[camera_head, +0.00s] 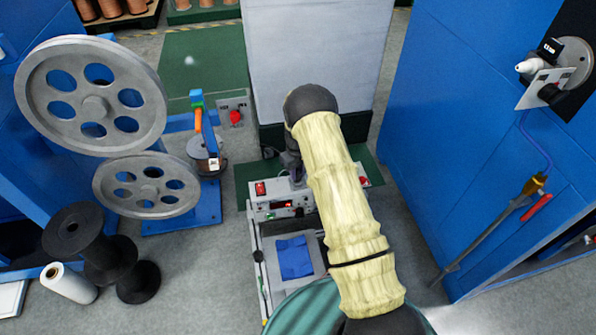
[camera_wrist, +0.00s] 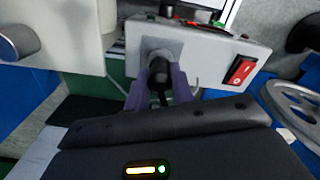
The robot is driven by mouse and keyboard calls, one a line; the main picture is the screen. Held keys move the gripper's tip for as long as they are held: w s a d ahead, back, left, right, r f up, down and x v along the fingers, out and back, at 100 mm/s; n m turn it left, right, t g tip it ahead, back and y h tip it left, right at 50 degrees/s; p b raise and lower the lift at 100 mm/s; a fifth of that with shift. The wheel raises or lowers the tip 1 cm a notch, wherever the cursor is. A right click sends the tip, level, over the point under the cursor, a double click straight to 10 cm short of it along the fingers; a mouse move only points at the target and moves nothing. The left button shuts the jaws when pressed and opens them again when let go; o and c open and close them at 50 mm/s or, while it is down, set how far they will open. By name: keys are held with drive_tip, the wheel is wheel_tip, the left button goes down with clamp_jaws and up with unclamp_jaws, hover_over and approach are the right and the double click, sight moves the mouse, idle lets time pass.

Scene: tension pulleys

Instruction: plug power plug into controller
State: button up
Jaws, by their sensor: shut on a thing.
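The controller (camera_head: 270,208) is a light grey box with a red switch and a small red display, low in the middle of the head view. In the wrist view the controller (camera_wrist: 207,58) fills the upper middle, with its red rocker switch on the right. My gripper (camera_wrist: 160,82) is shut on the black power plug (camera_wrist: 158,72), held between two purple-grey fingers. The plug's front end is at the controller's grey socket face; I cannot tell whether it is inside. In the head view my arm covers part of the controller and hides the plug and fingertips.
A small stand with a blue cloth (camera_head: 294,257) is below the controller. Large grey pulleys (camera_head: 92,95) and black spools (camera_head: 80,238) stand at left. Blue machine panels (camera_head: 450,130) rise at right. A pale cabinet (camera_head: 315,60) stands behind the controller.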

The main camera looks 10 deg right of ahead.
drive_tip(key=shift+f+b, duration=0.3)
drive_tip(key=shift+f, duration=0.25)
drive_tip(key=o, duration=1)
wheel_tip(320, 180, up, 17)
drive_tip(key=p, duration=0.3)
drive_tip(key=shift+r+p, duration=0.2)
drive_tip(key=shift+p, duration=0.2)
